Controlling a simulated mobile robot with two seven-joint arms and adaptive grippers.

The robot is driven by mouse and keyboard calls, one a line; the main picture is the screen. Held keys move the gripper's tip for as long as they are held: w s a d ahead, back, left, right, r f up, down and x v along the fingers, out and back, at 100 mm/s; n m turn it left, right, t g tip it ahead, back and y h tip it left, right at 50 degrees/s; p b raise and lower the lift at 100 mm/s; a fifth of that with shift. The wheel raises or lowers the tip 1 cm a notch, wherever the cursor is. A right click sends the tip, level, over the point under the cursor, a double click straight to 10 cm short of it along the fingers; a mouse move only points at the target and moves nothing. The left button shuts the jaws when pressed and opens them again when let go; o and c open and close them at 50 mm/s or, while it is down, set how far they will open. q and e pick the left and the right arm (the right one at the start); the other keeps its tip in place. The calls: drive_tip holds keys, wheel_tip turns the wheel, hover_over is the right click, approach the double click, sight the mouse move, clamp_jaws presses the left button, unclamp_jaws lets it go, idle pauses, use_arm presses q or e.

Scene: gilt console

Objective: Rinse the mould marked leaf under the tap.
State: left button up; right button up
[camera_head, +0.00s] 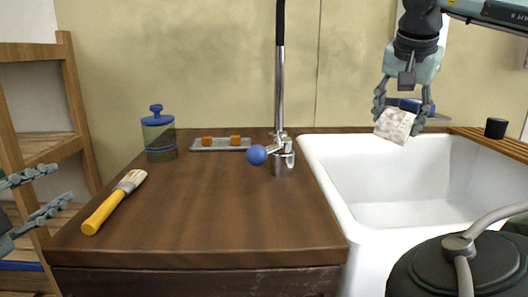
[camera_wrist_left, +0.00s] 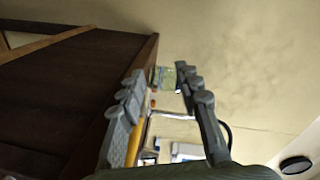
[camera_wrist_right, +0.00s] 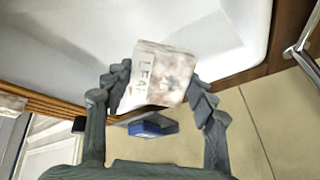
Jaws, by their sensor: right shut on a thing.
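The mould (camera_head: 396,124) is a pale, brown-stained block held above the white sink (camera_head: 324,172). In the right wrist view the mould (camera_wrist_right: 164,76) shows the letters LEAF on one side. My right gripper (camera_head: 404,112) is shut on it, with a finger at each side. The tap (camera_head: 282,160) stands at the counter's right rear, left of the sink, with a tall metal pipe and a blue ball knob (camera_head: 257,155). The mould is apart from the tap, to its right. My left gripper (camera_head: 46,192) is open and empty at the left edge, left of the counter.
A yellow-handled brush (camera_head: 105,209), a blue-lidded jar (camera_head: 158,136) and a tray (camera_head: 198,146) with two orange pieces stand on the wooden counter (camera_head: 210,215). A black cup (camera_head: 495,128) stands on the slatted board right of the sink. The counter's front middle is clear.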

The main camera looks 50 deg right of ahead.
use_arm(q)
drive_tip(key=s+d+r+m+g+h, duration=0.3)
drive_tip(key=s+d+r+m+g, duration=0.2)
drive_tip(key=s+d+r+m, duration=0.35)
drive_tip(key=m+g+y, duration=0.2)
drive_tip(key=m+g, duration=0.3)
drive_tip(key=m, duration=0.7)
approach(264, 153)
drive_tip(key=w+d, duration=0.1)
drive_tip(key=w, duration=0.1)
drive_tip(key=x, duration=1.2)
drive_tip(key=shift+a+f, duration=0.15)
drive_tip(key=shift+f, duration=0.15)
drive_tip(key=shift+c, duration=0.2)
clamp_jaws()
